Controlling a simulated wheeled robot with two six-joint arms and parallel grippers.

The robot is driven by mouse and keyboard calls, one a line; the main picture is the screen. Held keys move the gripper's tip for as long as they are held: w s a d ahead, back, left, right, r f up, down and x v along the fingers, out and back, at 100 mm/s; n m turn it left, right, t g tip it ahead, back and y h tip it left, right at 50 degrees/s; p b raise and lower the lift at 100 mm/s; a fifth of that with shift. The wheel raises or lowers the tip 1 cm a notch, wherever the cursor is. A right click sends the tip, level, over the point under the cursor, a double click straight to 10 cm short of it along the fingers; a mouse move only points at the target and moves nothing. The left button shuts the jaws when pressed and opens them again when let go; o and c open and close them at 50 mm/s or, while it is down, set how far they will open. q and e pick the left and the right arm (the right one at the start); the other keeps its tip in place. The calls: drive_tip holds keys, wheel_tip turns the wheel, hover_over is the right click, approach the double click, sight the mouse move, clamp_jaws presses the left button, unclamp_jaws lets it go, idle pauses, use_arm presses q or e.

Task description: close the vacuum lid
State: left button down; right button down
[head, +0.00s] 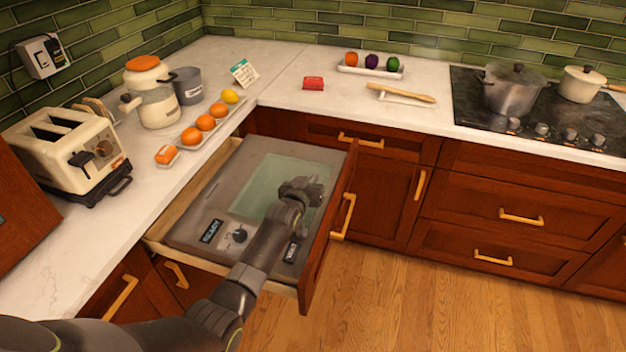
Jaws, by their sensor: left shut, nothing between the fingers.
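The vacuum unit sits in a pulled-out drawer in the corner of the counter. Its grey lid (215,195) has a greenish see-through window (265,180) and looks flat or nearly flat over the unit. I cannot tell whether it is fully down. My left arm reaches across the unit from the lower left. My left gripper (318,188) is shut and empty, over the right part of the lid; whether it touches the lid is unclear. A dark knob (239,235) and small black labels show at the unit's front. My right gripper is not in view.
The open drawer's wooden front (330,225) stands out over the floor. A toaster (75,150), a blender-like jar (152,95) and a tray with oranges (205,123) stand on the left counter. Pots (510,90) stand on the cooktop at right. The wooden floor is clear.

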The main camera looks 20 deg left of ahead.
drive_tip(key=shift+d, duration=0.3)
